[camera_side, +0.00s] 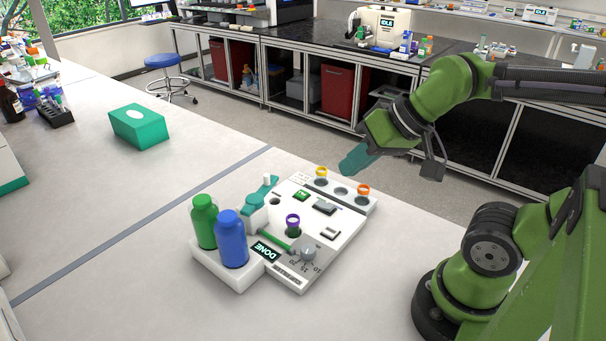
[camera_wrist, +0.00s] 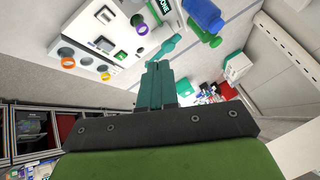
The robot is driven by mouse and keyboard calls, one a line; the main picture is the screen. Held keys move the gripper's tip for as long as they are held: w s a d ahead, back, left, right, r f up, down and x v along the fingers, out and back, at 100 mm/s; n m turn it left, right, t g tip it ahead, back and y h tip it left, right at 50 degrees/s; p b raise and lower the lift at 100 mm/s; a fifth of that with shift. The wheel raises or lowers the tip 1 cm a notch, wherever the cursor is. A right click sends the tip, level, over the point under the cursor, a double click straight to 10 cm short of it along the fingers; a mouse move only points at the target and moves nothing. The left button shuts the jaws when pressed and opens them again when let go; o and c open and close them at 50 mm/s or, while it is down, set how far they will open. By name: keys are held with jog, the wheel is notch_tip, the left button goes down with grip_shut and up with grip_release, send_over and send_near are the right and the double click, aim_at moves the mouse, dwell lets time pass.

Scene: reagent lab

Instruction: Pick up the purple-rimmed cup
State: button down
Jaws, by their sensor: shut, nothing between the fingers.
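The purple-rimmed cup (camera_side: 293,222) sits in a hole of the white device (camera_side: 330,252), near its middle. Its purple rim also shows in the wrist view (camera_wrist: 142,29), at the upper middle. My gripper (camera_side: 345,170) is above and behind the device's far edge in the side view, well apart from the cup. In the wrist view my gripper's teal fingers (camera_wrist: 154,68) are together and hold nothing.
Two orange- and yellow-rimmed cups (camera_side: 363,189) (camera_side: 321,171) stand in the far rack. A green bottle (camera_side: 204,221) and a blue bottle (camera_side: 231,240) stand at the device's left. A green handle (camera_side: 275,239) lies beside the cup. A green box (camera_side: 140,126) stands farther left.

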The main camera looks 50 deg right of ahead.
jog(key=c, duration=0.8)
grip_release()
jog(key=shift+o, duration=0.2)
jog(key=n+g+h, duration=0.2)
jog(key=n+g, duration=0.1)
jog(key=g, duration=0.4)
send_over(293, 220)
notch_tip(293, 220, down, 5)
jog(key=shift+s+a+f, duration=0.1)
jog(key=shift+a+f, duration=0.05)
jog(key=shift+f, duration=2.6)
jog(key=shift+s+a+f, duration=0.15)
jog(key=shift+f, duration=2.65)
jog(key=shift+s+a+f, duration=0.1)
jog(key=shift+a+f, duration=0.05)
jog(key=shift+f, duration=2.6)
